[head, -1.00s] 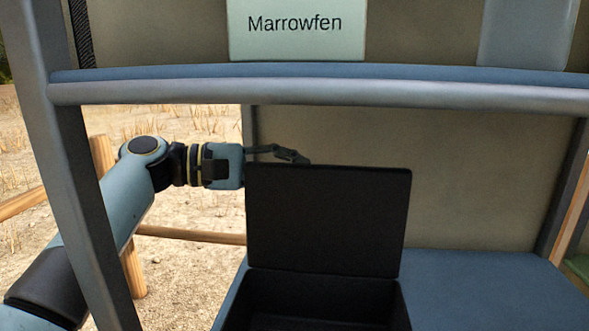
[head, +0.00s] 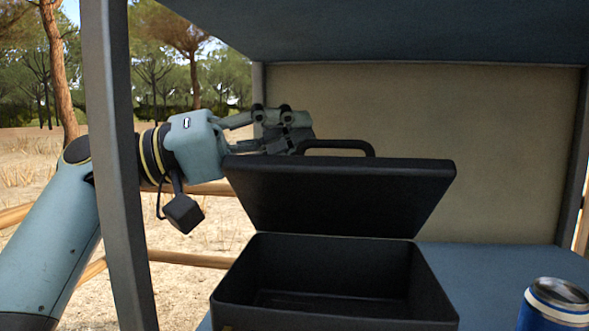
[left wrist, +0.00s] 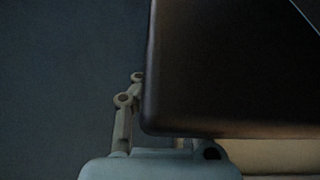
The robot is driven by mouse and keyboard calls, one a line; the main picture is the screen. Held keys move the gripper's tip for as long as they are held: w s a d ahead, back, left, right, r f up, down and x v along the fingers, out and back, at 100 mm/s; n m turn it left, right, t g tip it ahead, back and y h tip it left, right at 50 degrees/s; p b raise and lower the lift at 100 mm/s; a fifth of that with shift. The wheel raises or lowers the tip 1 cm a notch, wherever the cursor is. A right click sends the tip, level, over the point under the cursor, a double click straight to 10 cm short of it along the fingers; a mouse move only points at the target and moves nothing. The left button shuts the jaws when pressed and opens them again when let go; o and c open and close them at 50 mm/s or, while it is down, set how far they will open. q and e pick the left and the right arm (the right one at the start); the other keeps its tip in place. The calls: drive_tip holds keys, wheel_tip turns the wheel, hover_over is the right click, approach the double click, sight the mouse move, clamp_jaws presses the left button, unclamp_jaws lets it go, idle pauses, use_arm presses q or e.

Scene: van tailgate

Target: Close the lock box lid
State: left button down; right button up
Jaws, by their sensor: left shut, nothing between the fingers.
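The black lock box (head: 330,310) sits on the blue shelf, its inside empty as far as I can see. Its lid (head: 340,190) is partly open, hinged at the back and tilted forward over the box. A handle (head: 340,145) shows on the lid's outer side. My left gripper (head: 290,135) is shut and empty behind the lid's upper left edge, close to the handle. I cannot tell whether it touches the lid. In the left wrist view the dark lid (left wrist: 230,70) fills the right side and hides the fingertips. My right gripper is not in view.
A blue can (head: 556,305) stands on the blue shelf (head: 490,270) to the right of the box. A dark upright post (head: 118,160) stands at the left, in front of my left arm. A blue panel (head: 400,30) hangs overhead.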

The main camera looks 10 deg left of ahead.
sight(297, 154)
use_arm(q)
drive_tip(key=s+f+m+b, duration=0.1)
drive_tip(key=b, duration=0.1)
drive_tip(key=s+f+m+g+h+b, duration=0.1)
drive_tip(key=b, duration=0.1)
drive_tip(key=shift+s+f+m, duration=0.15)
drive_tip(key=shift+s+m, duration=0.25)
drive_tip(key=shift+s+f+m+b, duration=0.1)
drive_tip(key=shift+s+m+b, duration=0.3)
drive_tip(key=shift+b, duration=0.3)
drive_tip(key=shift+s+f+m+g+b, duration=0.25)
drive_tip(key=shift+s+m+b, duration=0.2)
drive_tip(key=shift+b, duration=0.35)
drive_tip(key=shift+s+r+m+h+b, duration=0.1)
drive_tip(key=shift+s+m+h+b, duration=0.2)
drive_tip(key=shift+m+b, duration=0.25)
